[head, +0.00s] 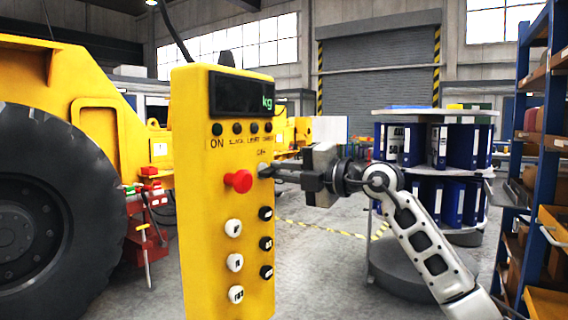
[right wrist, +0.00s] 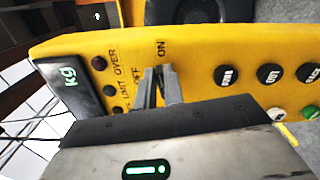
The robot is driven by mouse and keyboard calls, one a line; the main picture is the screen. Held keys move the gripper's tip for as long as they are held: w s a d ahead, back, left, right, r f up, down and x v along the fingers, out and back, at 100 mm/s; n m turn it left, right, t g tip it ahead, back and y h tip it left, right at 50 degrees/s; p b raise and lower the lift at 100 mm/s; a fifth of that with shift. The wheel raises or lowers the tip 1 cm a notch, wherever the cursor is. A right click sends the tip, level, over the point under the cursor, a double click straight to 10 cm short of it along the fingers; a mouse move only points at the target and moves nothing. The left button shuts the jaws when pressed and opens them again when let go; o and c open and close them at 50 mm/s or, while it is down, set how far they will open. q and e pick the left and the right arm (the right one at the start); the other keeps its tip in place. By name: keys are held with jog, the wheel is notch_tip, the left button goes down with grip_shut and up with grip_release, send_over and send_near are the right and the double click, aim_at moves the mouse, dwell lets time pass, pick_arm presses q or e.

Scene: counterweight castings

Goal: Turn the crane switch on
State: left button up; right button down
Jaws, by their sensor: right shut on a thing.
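The yellow crane control box (head: 208,200) stands upright in the head view, with a dark display reading "kg" (head: 243,97) near its top. My right gripper (head: 267,171) reaches it from the right, its fingertips at the face beside the red knob (head: 238,181). In the right wrist view the box (right wrist: 205,60) fills the upper part, and my gripper's fingers (right wrist: 160,73) are shut on the crane switch between the "OFF" and "ON" labels. The fingers hide most of the switch, so I cannot tell its position. My left gripper is not in view.
White and black push buttons sit below the red knob on the box. A large black tyre (head: 45,200) of a yellow machine is at the left. A round rack of blue binders (head: 462,204) and a blue shelf (head: 535,150) stand at the right. Grey floor lies between.

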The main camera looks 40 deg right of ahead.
jog(key=shift+m, duration=0.5)
jog(key=shift+f+m+p, duration=0.15)
jog(key=shift+m+p, duration=0.25)
jog(key=shift+m, duration=0.1)
jog(key=c, duration=1.5)
grip_release()
